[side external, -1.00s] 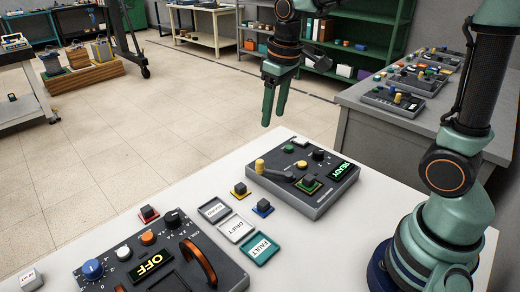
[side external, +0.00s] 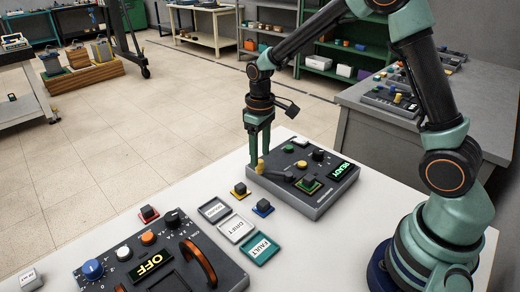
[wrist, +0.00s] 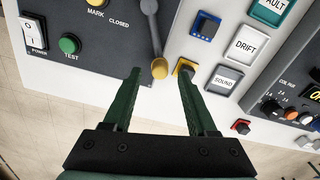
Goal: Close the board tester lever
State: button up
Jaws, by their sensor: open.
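The board tester (side external: 325,199) is a dark box on the white table with a lit READY display (side external: 340,171). Its grey lever (side external: 279,174) ends in a yellow knob (side external: 260,166) at the tester's left edge. In the wrist view the lever (wrist: 150,22) and its knob (wrist: 159,69) show at the top centre. A green board with a dark block (side external: 308,184) sits on the tester. My gripper (side external: 259,158) points down at the knob, open. In the wrist view the knob appears between the fingertips (wrist: 159,74); I cannot tell whether they touch it.
Small blocks on yellow (side external: 239,190), blue (side external: 263,207) and red (side external: 149,214) bases stand nearby. Trays marked SOUND (side external: 214,210), DRIFT (side external: 235,228) and FAULT (side external: 261,248) lie in front. A console reading OFF (side external: 152,265) with an orange handle (side external: 198,262) is at front left.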

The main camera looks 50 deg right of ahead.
aim_at(260, 161)
jog(key=shift+f, duration=1.9)
grip_shut()
jog(key=shift+r, duration=0.1)
